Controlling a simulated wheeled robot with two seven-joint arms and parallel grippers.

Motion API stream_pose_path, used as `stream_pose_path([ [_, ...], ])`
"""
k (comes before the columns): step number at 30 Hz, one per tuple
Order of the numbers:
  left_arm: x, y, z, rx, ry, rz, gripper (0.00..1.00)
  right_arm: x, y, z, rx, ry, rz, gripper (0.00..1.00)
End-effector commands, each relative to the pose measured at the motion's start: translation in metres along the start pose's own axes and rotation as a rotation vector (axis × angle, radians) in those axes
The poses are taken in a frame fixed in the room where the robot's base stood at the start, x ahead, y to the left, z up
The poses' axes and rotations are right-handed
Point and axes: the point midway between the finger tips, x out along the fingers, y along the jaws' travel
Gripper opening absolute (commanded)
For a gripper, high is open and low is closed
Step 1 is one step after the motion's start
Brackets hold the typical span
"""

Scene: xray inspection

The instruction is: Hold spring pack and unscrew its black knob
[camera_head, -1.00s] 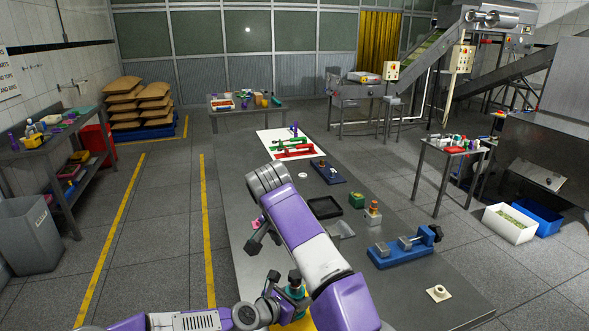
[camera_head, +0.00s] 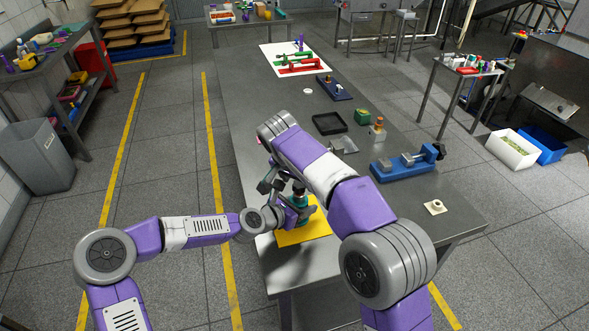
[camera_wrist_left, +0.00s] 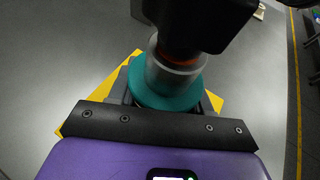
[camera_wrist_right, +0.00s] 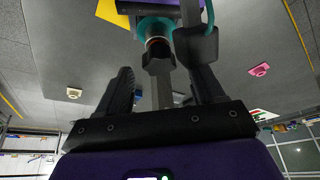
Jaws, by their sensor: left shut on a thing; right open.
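The spring pack (camera_head: 298,203) stands over the yellow mat, with a teal body, a grey collar and an orange ring. Its teal disc (camera_wrist_left: 165,94) fills the middle of the left wrist view. My left gripper (camera_head: 286,212) is shut on the pack low down; its fingertips are mostly hidden under the disc. The black knob (camera_wrist_right: 157,62) shows in the right wrist view, with a grey rod (camera_wrist_right: 162,92) extending from it. My right gripper (camera_wrist_right: 160,60) is open, its fingers on either side of the knob; contact cannot be told. It hides the pack's top in the left wrist view.
The yellow mat (camera_head: 314,232) lies on the grey table. To the right are a blue vise-like fixture (camera_head: 400,168), a white piece (camera_head: 435,207), a black tray (camera_head: 329,123), a green block (camera_head: 362,116) and an orange-topped part (camera_head: 377,128). Bare table lies between them.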

Motion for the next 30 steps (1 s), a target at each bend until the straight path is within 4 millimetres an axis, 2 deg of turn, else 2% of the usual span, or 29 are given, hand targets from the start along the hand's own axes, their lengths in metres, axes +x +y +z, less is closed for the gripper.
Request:
stream_pose_path([
  [6, 0.0, 0.0, 0.001, 0.001, -0.001, 0.0, 0.13, 0.024, 0.0, 0.0, -0.001, 0.0, 0.001, 0.67],
  [17, 0.0, 0.0, 0.001, 0.001, -0.001, 0.0, 0.13, 0.028, 0.0, 0.0, -0.001, 0.0, 0.0, 0.67],
  [28, 0.0, 0.0, 0.001, 0.0, -0.001, 0.0, 0.13, 0.028, 0.0, 0.0, 0.0, 0.0, 0.0, 0.12],
  [30, 0.0, 0.0, 0.001, 0.0, -0.001, 0.0, 0.13, 0.028, 0.0, 0.0, 0.0, -0.001, 0.0, 0.12],
])
